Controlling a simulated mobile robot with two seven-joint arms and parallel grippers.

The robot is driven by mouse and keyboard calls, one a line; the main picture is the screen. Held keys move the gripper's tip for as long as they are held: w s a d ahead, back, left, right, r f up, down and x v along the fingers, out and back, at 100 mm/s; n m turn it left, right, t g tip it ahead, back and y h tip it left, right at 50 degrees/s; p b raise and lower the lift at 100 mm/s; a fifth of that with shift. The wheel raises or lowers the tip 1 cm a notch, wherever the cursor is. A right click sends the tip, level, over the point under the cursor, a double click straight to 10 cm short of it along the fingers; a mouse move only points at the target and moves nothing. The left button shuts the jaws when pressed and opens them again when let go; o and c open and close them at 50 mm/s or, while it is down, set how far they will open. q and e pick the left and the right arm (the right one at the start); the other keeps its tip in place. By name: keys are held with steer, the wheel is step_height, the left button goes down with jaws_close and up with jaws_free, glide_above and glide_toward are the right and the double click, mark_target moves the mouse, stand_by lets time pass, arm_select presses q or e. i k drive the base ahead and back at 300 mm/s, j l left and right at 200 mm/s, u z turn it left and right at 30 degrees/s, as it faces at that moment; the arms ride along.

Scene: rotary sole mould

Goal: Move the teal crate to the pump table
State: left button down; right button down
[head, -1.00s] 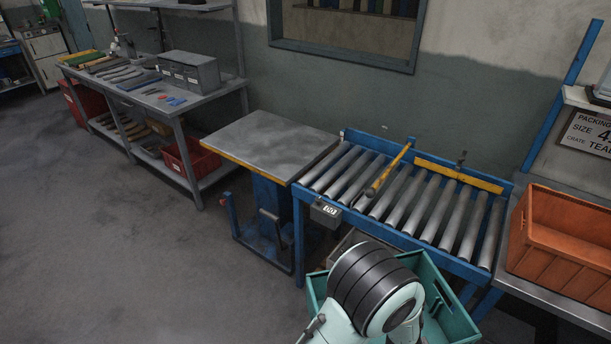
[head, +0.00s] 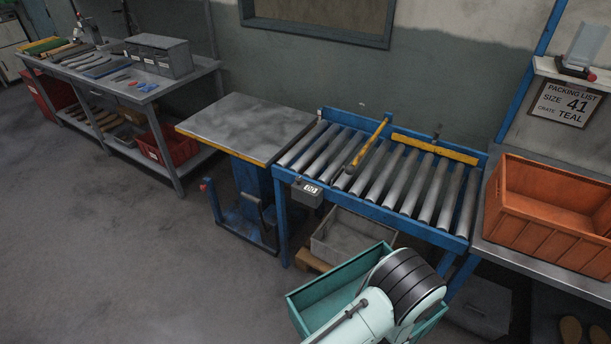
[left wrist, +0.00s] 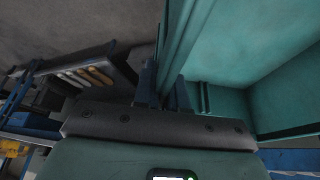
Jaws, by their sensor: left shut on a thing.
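The teal crate (head: 318,284) is at the bottom centre of the head view, in front of the roller conveyor. It looks empty where its inside shows. My left arm covers its right part and hides the left gripper there. In the left wrist view my left gripper (left wrist: 166,88) is shut on the wall of the teal crate (left wrist: 222,48). The pump table (head: 247,124) has a bare grey top with a yellow front edge and a blue column. It stands behind and left of the crate, apart from it. My right gripper is not in view.
The roller conveyor (head: 378,172) adjoins the pump table on the right, with a yellow bar across it. A grey bin (head: 352,238) stands beneath it. An orange crate (head: 548,208) sits on the right bench. A workbench (head: 140,90) stands at left. The left floor is clear.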

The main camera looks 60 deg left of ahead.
mark_target(239, 121)
steer(key=k+j, duration=0.25)
steer(key=j, duration=0.3)
steer(key=k+j, duration=0.3)
steer(key=j, duration=0.25)
steer(key=k+j, duration=0.25)
steer(key=j, duration=0.3)
steer(key=k+j, duration=0.25)
steer(key=j, duration=0.25)
steer(key=k+j, duration=0.3)
steer(key=j, duration=0.25)
steer(key=k+j, duration=0.25)
steer(key=j, duration=0.3)
steer(key=k+j, duration=0.25)
steer(key=j, duration=0.3)
steer(key=k+j+z, duration=0.1)
steer(key=k+j, duration=0.2)
steer(key=j, duration=0.25)
